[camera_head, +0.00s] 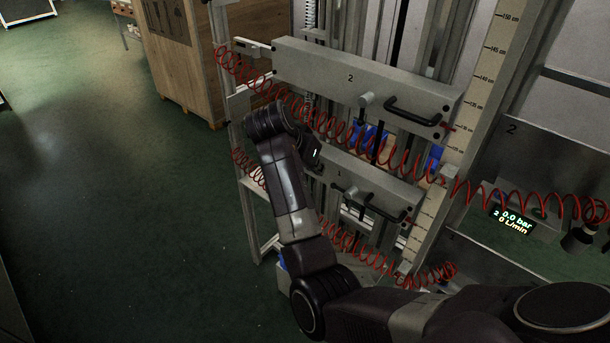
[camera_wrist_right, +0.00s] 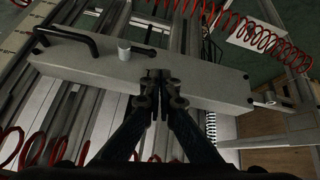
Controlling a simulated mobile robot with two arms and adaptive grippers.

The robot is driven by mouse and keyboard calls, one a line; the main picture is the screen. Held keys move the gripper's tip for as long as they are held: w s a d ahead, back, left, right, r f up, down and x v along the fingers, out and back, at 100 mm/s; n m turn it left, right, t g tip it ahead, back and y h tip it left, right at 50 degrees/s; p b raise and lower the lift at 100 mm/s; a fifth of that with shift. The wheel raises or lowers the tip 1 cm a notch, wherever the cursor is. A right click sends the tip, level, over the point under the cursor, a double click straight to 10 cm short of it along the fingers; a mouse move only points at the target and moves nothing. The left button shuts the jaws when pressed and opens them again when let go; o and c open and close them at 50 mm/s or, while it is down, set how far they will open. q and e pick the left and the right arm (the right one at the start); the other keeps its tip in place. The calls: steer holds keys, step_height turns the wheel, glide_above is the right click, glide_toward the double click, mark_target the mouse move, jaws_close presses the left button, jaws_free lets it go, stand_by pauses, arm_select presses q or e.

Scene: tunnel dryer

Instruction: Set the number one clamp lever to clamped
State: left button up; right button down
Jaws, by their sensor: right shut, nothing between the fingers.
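The lower grey clamp bar (camera_head: 372,185) is marked 1, partly hidden behind my right arm. A short grey knobbed stub (camera_head: 351,192), seemingly its clamp lever, stands on its face beside a black handle (camera_head: 385,208). I cannot tell the lever's setting. In the right wrist view a grey bar (camera_wrist_right: 90,62) crosses the picture, with the stub (camera_wrist_right: 125,49) left of the fingers and the handle (camera_wrist_right: 65,38) further left. My right gripper (camera_wrist_right: 160,76) is shut and empty in front of the bar; contact is unclear. It is mostly hidden in the head view (camera_head: 314,152). My left gripper is not in view.
The upper bar (camera_head: 330,72), marked 2, has its own stub and handle. Coiled red hoses (camera_head: 300,108) hang across both bars. A post with a scale (camera_head: 487,85) and a display unit (camera_head: 510,221) stand right. A wooden crate (camera_head: 170,70) stands behind; floor at left is clear.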

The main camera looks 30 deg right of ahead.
step_height(320, 180, up, 6)
steer(key=s+d+m, duration=0.2)
steer(key=s, duration=0.1)
steer(key=shift+g, duration=0.3)
steer(key=p+x, duration=0.1)
steer(key=x, duration=0.2)
steer(key=p+x, duration=0.1)
steer(key=x, duration=0.1)
steer(key=p+x, duration=0.2)
steer(key=x, duration=0.1)
steer(key=shift+w+f, duration=0.35)
step_height(320, 180, down, 4)
steer(key=shift+r+p, duration=0.15)
steer(key=shift+p, duration=0.8)
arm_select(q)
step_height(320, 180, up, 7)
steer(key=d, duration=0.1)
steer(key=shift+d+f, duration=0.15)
arm_select(e)
steer(key=shift+a+f, duration=0.25)
steer(key=shift+f, duration=0.35)
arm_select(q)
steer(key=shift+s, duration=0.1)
arm_select(e)
steer(key=shift+d, duration=0.1)
